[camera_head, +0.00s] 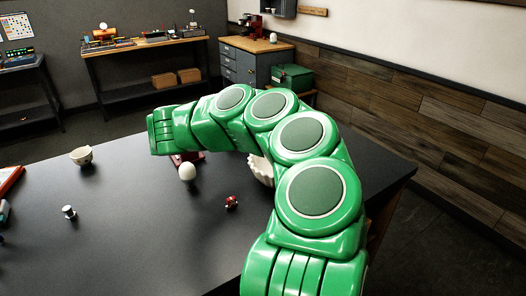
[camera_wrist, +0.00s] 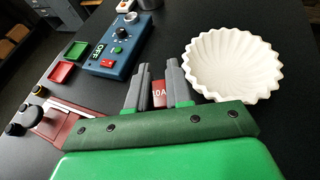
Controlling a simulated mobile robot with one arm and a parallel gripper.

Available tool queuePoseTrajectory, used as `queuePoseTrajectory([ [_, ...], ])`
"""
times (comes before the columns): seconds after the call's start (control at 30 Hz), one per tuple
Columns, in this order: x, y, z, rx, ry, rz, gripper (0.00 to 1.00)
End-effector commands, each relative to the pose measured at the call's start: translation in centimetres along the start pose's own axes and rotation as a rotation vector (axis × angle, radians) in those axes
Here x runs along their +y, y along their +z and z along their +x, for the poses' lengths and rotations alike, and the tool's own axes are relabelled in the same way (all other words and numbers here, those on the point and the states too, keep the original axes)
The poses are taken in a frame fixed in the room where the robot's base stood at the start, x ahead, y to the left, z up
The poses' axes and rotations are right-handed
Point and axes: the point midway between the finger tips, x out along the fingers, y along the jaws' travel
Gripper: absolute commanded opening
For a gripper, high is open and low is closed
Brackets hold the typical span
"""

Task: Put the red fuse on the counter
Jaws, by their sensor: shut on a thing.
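In the wrist view my gripper (camera_wrist: 157,68) is shut on the red fuse (camera_wrist: 159,94), a small red block with white "10A" lettering between the two grey fingers. The black counter top (camera_wrist: 131,20) lies below and beyond them. I cannot tell whether the fuse touches it. In the head view a wide black top (camera_head: 130,240) spreads under my green arm. The arm reaches over it to the left. The fingers and the fuse do not show there.
A white fluted bowl (camera_wrist: 232,62) stands right of the fingers. A blue control box (camera_wrist: 118,48), a green tray (camera_wrist: 77,50) and a red tray (camera_wrist: 62,72) are left. A white egg-shaped thing (camera_head: 187,172), a red spotted item (camera_head: 231,202) and a cup (camera_head: 81,156) stand on the top.

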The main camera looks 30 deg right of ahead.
Motion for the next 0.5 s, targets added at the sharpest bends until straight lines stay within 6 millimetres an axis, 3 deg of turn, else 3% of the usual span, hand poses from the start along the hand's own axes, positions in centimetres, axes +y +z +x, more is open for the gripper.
queuePoseTrajectory([
  [0.5,-0.1,-6.8,2.9,0.0,-0.001,-0.006,0.0],
])
